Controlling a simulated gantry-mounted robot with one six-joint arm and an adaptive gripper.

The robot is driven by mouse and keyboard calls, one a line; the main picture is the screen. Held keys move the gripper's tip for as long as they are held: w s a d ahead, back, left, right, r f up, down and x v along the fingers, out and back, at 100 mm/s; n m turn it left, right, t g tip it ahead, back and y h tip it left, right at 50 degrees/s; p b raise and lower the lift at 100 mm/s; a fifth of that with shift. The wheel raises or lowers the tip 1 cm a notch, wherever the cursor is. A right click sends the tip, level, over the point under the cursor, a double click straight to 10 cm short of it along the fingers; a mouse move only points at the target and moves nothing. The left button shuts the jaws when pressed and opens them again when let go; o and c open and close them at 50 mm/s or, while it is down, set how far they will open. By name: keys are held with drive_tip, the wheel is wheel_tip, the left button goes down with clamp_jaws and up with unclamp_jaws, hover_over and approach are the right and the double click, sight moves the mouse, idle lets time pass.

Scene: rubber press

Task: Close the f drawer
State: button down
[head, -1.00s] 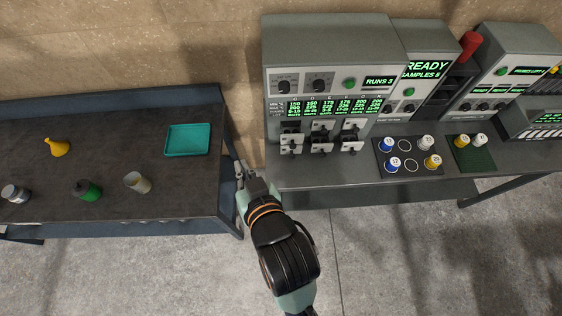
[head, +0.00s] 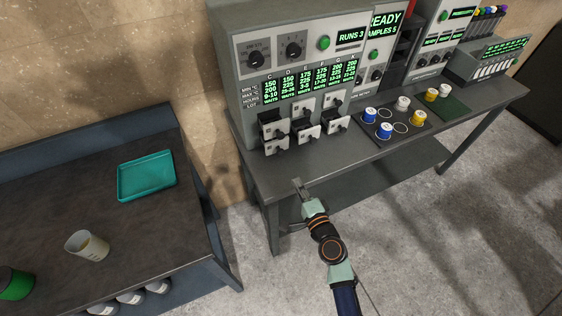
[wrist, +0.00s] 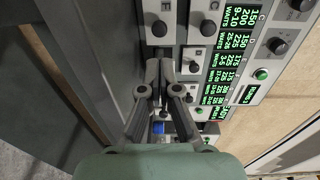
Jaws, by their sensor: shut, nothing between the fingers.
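The grey machine (head: 240,80) on the right bench carries two rows of small drawers with pale fronts and dark knobs (head: 307,132). Several drawers stand out from the machine face; the leftmost upper one (head: 270,128) shows a dark box. The drawer letters are too small to read in the head view, so I cannot tell which is f. My gripper (head: 299,188) is shut and empty at the bench's front edge, below and apart from the drawers. It also shows in the wrist view (wrist: 161,82).
The right bench top (head: 350,160) is bare in front of the drawers. A dark mat (head: 407,140) with several capped jars lies to the right. The left table holds a teal tray (head: 147,178) and a beaker (head: 86,246). A gap separates the two tables.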

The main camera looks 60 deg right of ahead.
sight(281, 154)
drive_tip(key=b+x, duration=0.1)
drive_tip(key=x, duration=1)
drive_tip(key=shift+w+b, duration=0.15)
drive_tip(key=shift+b, duration=0.25)
